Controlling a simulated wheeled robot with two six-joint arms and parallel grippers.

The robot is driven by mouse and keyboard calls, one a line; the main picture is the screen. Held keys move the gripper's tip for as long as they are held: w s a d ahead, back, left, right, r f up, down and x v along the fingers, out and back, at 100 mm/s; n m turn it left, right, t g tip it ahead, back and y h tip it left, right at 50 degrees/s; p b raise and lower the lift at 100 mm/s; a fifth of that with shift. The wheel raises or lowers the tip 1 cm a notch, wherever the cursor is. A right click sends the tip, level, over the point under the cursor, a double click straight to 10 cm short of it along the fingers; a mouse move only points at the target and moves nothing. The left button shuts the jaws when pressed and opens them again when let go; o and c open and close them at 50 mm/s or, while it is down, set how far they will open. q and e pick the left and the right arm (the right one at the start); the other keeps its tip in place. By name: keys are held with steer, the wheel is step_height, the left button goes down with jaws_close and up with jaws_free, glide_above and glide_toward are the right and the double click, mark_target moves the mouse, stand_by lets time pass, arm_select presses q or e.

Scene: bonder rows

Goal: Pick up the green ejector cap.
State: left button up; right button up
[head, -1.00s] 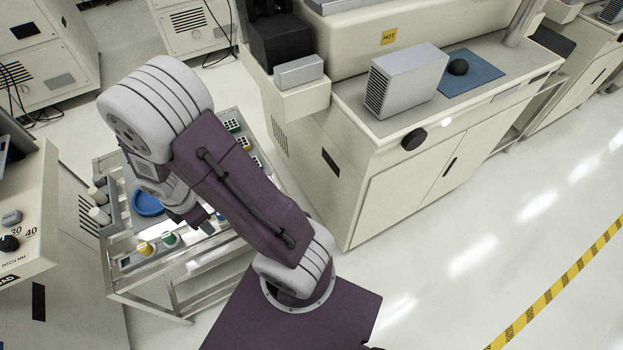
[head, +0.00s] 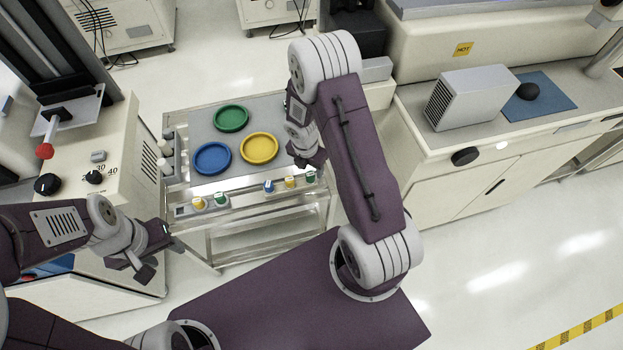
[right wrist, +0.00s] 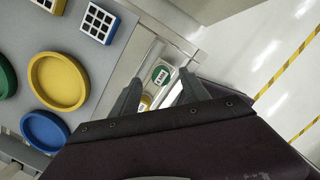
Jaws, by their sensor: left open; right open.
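Two small green caps stand in the clear front rack of the cart in the head view: one at the right end (head: 310,177), one left of the middle (head: 220,199). In the right wrist view a green cap with a white label (right wrist: 160,75) lies between and beyond my open fingers, not touching them. A yellow cap (right wrist: 146,102) beside it is partly hidden. My right gripper (head: 312,163) is open and empty, close above the rack's right end; it also shows in the right wrist view (right wrist: 158,92). My left gripper (head: 160,256) is open and empty, left of the cart.
The cart top (head: 205,122) holds green (head: 231,118), blue (head: 213,158) and yellow (head: 259,148) round dishes. Blue (head: 268,186) and yellow (head: 290,182) caps stand beside the right green cap. A machine with knobs (head: 125,150) is at left, a cream bench (head: 490,150) at right.

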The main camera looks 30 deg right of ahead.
mark_target(310, 174)
step_height(310, 174, down, 5)
steer(key=shift+r+b, duration=0.15)
steer(key=shift+b, duration=1.1)
steer(key=shift+d, duration=0.1)
jaws_close()
step_height(310, 174, up, 9)
steer(key=p, duration=0.5)
steer(key=shift+r, duration=0.15)
steer(key=shift+r+p, duration=0.3)
steer(key=shift+r, duration=0.05)
